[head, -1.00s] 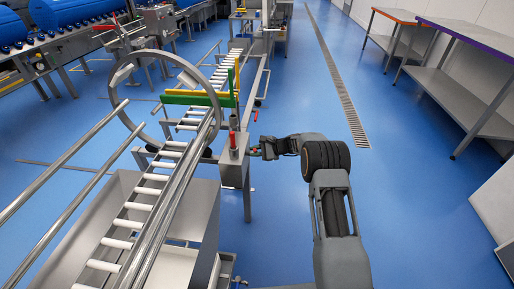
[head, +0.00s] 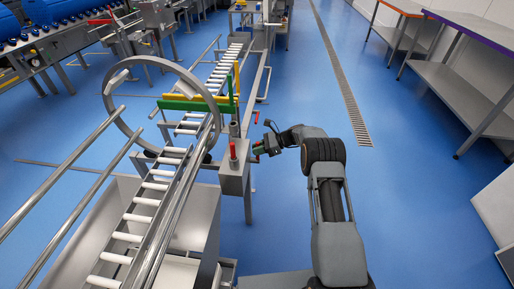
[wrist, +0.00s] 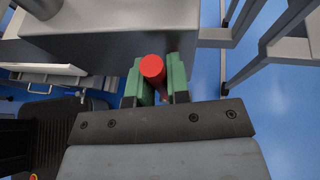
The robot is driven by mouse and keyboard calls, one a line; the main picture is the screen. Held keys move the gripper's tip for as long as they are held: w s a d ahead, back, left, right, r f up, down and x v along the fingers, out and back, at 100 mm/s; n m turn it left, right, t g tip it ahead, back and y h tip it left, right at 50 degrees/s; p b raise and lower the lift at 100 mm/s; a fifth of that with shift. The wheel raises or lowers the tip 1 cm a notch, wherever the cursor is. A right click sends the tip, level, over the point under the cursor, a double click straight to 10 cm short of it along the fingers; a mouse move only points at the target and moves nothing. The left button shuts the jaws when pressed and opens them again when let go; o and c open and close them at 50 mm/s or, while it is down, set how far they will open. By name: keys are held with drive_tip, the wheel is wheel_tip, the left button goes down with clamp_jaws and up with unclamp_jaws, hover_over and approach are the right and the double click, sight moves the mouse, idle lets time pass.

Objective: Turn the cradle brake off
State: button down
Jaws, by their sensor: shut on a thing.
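A grey metal box (head: 233,180) stands on a post beside the roller track, with a red handle (head: 233,148) upright on its top. My gripper (head: 258,149) is at the right side of this box. In the wrist view the green-padded fingers of my gripper (wrist: 154,88) are closed around a red round-ended grip (wrist: 153,68), next to the grey box face (wrist: 110,48). The grip's lower part and its joint to the box are hidden. Which of these handles is the cradle brake is not marked.
A large metal ring (head: 108,92) and roller track (head: 148,195) lie left of the box. A green bar (head: 190,106) and yellow bars cross the track. Steel benches (head: 480,85) stand at the right. Blue floor (head: 410,200) is clear between.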

drive_tip(key=shift+w+r, duration=0.25)
drive_tip(key=shift+r, duration=0.2)
drive_tip(key=c, duration=1.4)
unclamp_jaws()
drive_tip(key=o, duration=0.3)
drive_tip(key=shift+d+f, duration=0.1)
drive_tip(key=shift+f, duration=0.05)
drive_tip(key=shift+s, duration=0.1)
drive_tip(key=v, duration=1.3)
drive_tip(key=shift+d, duration=0.4)
